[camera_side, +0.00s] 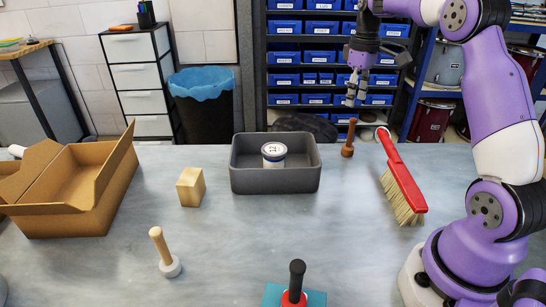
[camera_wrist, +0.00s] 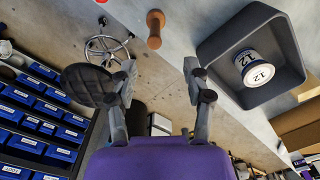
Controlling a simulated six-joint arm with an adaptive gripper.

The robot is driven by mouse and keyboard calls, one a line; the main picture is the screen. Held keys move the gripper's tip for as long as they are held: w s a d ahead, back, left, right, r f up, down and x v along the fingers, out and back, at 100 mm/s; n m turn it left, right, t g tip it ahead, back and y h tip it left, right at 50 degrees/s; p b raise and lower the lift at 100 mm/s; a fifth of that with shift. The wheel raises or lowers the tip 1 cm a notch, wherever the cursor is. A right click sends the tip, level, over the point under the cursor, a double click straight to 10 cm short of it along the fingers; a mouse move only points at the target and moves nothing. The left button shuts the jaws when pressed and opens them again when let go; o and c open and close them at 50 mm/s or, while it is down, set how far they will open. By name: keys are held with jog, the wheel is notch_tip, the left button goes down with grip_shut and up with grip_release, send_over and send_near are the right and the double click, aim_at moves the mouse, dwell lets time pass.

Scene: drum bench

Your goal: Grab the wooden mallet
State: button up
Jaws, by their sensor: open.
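A brown all-wood piece (camera_side: 349,138), which looks like the wooden mallet, stands upright at the back of the grey bench, right of the grey bin. It also shows in the wrist view (camera_wrist: 155,29) at the top, ahead of my fingertips and between their lines. My gripper (camera_side: 352,98) hangs in the air above and behind it, apart from it. In the wrist view my gripper (camera_wrist: 159,68) has its two fingers spread, with nothing between them. A second mallet (camera_side: 163,251), with a pale wooden handle and whitish head, stands at the front left.
The grey bin (camera_side: 275,181) holds a white can (camera_side: 273,154). A red brush (camera_side: 401,180) lies right of the brown mallet. A wooden block (camera_side: 190,187), an open cardboard box (camera_side: 75,190) and a black-handled red tool (camera_side: 295,284) are also on the bench. The bench middle is clear.

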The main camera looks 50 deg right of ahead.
aim_at(353, 118)
jog(key=f, duration=0.7)
jog(key=shift+w+d+f, duration=0.1)
jog(key=shift+d+f, duration=0.25)
jog(key=shift+f, duration=0.05)
grip_shut()
